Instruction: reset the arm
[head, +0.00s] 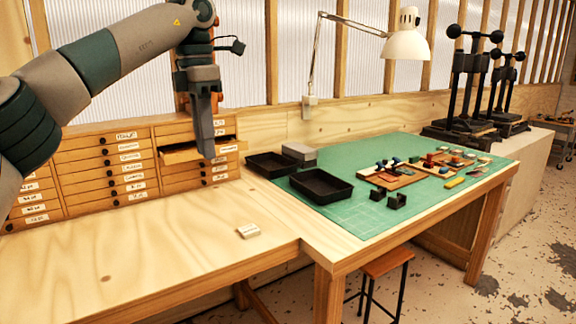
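My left arm comes in from the left, and its gripper (206,150) points down in front of the wooden drawer cabinet (108,158). I see its fingers edge-on as one grey bar, so I cannot tell whether they are open or shut. One upper drawer (184,154) in the right column is pulled out, and the fingers overlap it in the picture. I cannot tell whether they touch it. No object shows in the fingers. My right gripper is not in view.
A small pale block (248,231) lies on the otherwise bare wooden bench (130,255). The green mat (345,212) to the right holds black trays (321,186), small dark blocks (396,201) and tools. A white lamp (405,45) and black presses (470,95) stand behind.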

